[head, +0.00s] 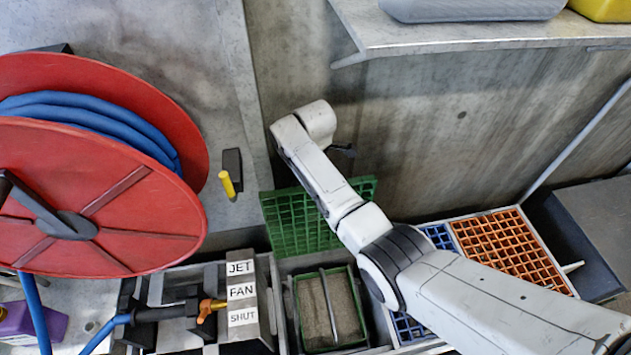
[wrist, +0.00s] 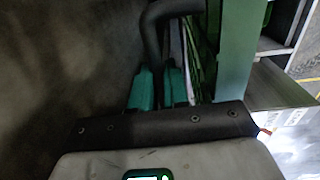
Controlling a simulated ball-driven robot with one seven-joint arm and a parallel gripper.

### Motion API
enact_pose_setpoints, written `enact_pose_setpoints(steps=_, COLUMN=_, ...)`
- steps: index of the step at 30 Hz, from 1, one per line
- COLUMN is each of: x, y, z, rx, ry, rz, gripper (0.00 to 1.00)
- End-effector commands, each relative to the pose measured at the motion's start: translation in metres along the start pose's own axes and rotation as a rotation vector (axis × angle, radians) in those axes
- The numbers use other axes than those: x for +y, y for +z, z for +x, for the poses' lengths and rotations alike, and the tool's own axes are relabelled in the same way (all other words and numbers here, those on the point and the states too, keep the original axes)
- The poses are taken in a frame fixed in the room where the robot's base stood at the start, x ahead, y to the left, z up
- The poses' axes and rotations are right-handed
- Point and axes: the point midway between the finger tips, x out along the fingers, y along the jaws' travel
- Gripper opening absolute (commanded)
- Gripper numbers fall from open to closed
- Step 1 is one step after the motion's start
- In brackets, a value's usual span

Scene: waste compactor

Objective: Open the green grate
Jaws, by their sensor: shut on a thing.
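The green grate (head: 285,222) stands raised, close to upright, against the back wall in the head view, behind the open bay. My arm crosses in front of it and hides its middle. In the wrist view a green panel (wrist: 241,45), likely part of the grate, is at the right. My gripper's teal fingers (wrist: 159,88) are shut on a dark curved handle (wrist: 155,28), which bends over above them.
Below the grate is a green-rimmed bin (head: 345,345) with a bar across it. Blue and orange lattices (head: 508,245) lie to the right. A box labelled JET, FAN, SHUT (head: 242,292) and a red hose reel (head: 95,215) stand at the left. A shelf (head: 480,32) overhangs above.

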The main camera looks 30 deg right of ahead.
Motion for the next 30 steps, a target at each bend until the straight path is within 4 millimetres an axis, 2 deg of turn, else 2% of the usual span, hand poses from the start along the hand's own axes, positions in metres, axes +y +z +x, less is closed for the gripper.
enact_pose_setpoints(steps=11, x=-0.001, y=-0.004, z=0.001, rx=0.005, ry=-0.002, rz=-0.007, gripper=0.0)
enact_pose_setpoints(steps=12, x=-0.001, y=-0.004, z=0.001, rx=0.005, ry=-0.001, rz=-0.007, gripper=0.16)
enact_pose_setpoints(steps=19, x=0.0, y=-0.003, z=0.0, rx=0.003, ry=0.0, rz=-0.005, gripper=0.39)
enact_pose_setpoints(steps=26, x=0.001, y=-0.002, z=0.0, rx=0.003, ry=0.001, rz=-0.003, gripper=0.4)
enact_pose_setpoints(steps=30, x=0.001, y=-0.002, z=-0.008, rx=0.003, ry=0.002, rz=-0.003, gripper=0.4)
